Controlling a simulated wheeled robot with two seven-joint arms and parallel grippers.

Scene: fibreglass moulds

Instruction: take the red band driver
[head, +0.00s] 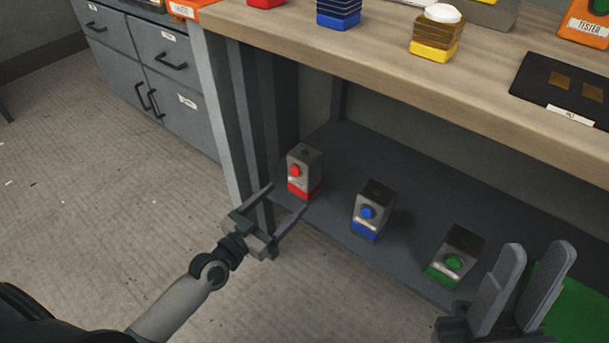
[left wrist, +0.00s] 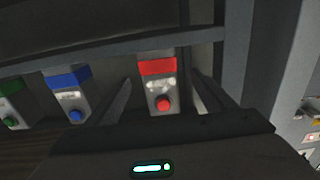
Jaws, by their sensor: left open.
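The red band driver (head: 304,172) is a small grey box with a red band at its base and a red knob. It stands upright on the lower shelf, at the left end of a row. My left gripper (head: 288,198) is open and empty, its fingertips just short of the driver. In the left wrist view the driver (left wrist: 160,88) appears upside down between the two spread fingers; I cannot tell whether either finger touches it. My right gripper (head: 538,255) is at the lower right, its fingers apart with nothing seen between them.
A blue-banded box (head: 372,210) and a green-banded box (head: 456,256) stand to the right on the same dark shelf (head: 408,240). The wooden worktop (head: 380,62) overhangs the shelf. A grey table leg (head: 226,110) stands close left of the driver.

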